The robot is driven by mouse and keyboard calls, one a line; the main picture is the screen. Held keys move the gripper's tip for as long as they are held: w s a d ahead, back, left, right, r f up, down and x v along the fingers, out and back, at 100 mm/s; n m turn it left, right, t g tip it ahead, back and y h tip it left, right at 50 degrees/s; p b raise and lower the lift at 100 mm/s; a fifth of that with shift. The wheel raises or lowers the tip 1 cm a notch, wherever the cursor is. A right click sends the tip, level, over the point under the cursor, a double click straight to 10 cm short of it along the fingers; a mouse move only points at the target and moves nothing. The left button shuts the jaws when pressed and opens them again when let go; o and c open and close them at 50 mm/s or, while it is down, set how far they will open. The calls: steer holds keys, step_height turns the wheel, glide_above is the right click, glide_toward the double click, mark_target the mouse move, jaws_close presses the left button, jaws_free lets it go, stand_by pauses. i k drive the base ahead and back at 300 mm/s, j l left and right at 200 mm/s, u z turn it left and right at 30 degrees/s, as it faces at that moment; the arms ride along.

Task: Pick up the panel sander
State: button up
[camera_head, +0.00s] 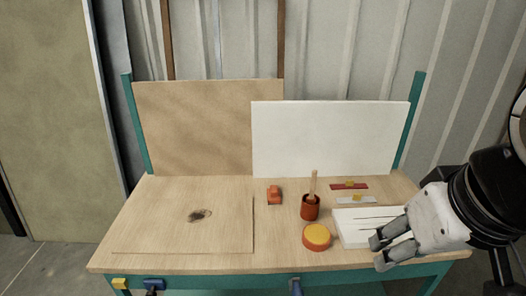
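A small orange-red block with a dark lower edge (274,195), which looks like the panel sander, sits upright on the wooden workbench top (215,262), near its middle. My gripper (379,252) is at the right front of the bench, well to the right of the sander and nearer the camera. Its two grey fingers are spread apart with nothing visible between them. They overlap the view of a white slab-like block (352,232), partly hiding it. I cannot tell whether they touch it.
A red pot with a wooden-handled brush (310,207) and a round orange-yellow tin (316,237) stand right of the sander. Red and white strips (349,186) lie farther right. A thin board with a dark mark (150,235) lies left. Upright panels (330,140) back the bench.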

mark_target(274, 196)
steer(key=i+l+u, duration=0.2)
steer(key=i, duration=0.25)
steer(key=i+l+u, duration=0.2)
steer(key=i, duration=0.2)
steer(key=j, duration=0.1)
